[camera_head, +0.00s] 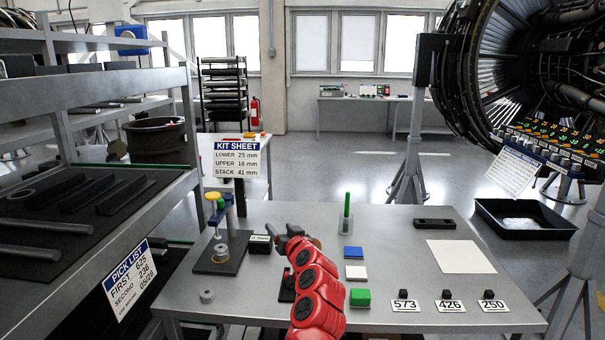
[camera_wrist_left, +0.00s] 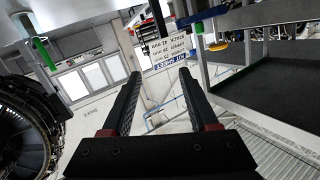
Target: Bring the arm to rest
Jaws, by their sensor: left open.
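My left arm (camera_head: 318,290) is red and reaches up from the bottom middle over the grey table (camera_head: 215,295). My left gripper (camera_head: 280,235) is dark and hovers over the table, right of the press-like stand (camera_head: 220,240). In the wrist view my left gripper (camera_wrist_left: 158,88) has its two black fingers well apart, with nothing between them. The kit sheet sign (camera_head: 237,158) stands behind it, and in the wrist view the sign (camera_wrist_left: 170,55) appears upside down beyond the fingertips. My right gripper is not in view.
On the table are a green stick in a holder (camera_head: 346,222), a blue block (camera_head: 353,253), a green block (camera_head: 360,297), a white sheet (camera_head: 455,254) and number cards (camera_head: 405,305). A shelf rack (camera_head: 150,205) stands left; an engine (camera_head: 470,70) hangs right.

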